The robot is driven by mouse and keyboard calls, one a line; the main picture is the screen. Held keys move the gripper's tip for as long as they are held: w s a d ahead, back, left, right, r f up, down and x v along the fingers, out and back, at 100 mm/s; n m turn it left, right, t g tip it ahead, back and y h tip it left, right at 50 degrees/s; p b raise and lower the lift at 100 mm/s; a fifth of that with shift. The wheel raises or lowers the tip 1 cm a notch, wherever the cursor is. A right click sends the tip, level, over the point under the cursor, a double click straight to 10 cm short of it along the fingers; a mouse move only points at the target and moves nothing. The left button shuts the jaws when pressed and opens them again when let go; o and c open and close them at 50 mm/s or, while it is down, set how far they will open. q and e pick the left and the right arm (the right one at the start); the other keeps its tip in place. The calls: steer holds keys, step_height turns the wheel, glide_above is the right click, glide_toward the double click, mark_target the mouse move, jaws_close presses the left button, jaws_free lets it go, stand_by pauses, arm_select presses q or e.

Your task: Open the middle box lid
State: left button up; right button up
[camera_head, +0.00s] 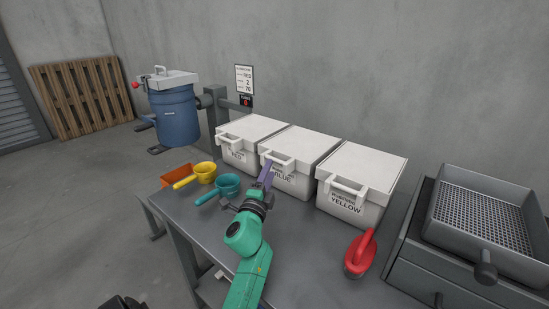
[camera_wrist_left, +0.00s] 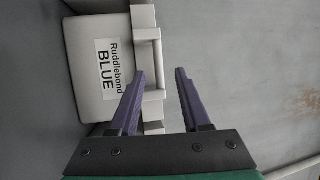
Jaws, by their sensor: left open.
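The middle box (camera_head: 294,182) is a white box labelled BLUE, with its white lid (camera_head: 300,144) closed and a handle (camera_head: 278,160) at the lid's front edge. In the left wrist view the box (camera_wrist_left: 85,65) lies left and the handle (camera_wrist_left: 158,65) runs up and down. My left gripper (camera_head: 267,170) is at the front of this box, by the handle. In the left wrist view the gripper (camera_wrist_left: 160,72) is open, with the handle's outer bar appearing between its purple fingertips. I cannot tell whether they touch. My right gripper is not in view.
Closed white boxes labelled RED (camera_head: 240,158) and YELLOW (camera_head: 345,208) flank the middle box. A yellow scoop (camera_head: 205,173), teal scoop (camera_head: 228,185), orange tray (camera_head: 176,172) and red-handled tool (camera_head: 358,256) are on the grey table (camera_head: 300,260). A sieve tray (camera_head: 485,215) stands right.

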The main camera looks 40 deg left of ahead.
mark_target(274, 158)
arm_select(q)
steer(key=x, duration=0.6)
steer(key=shift+w, duration=0.1)
steer(key=shift+f, duration=0.1)
steer(key=shift+c, duration=0.4)
jaws_close()
stand_by(0.6)
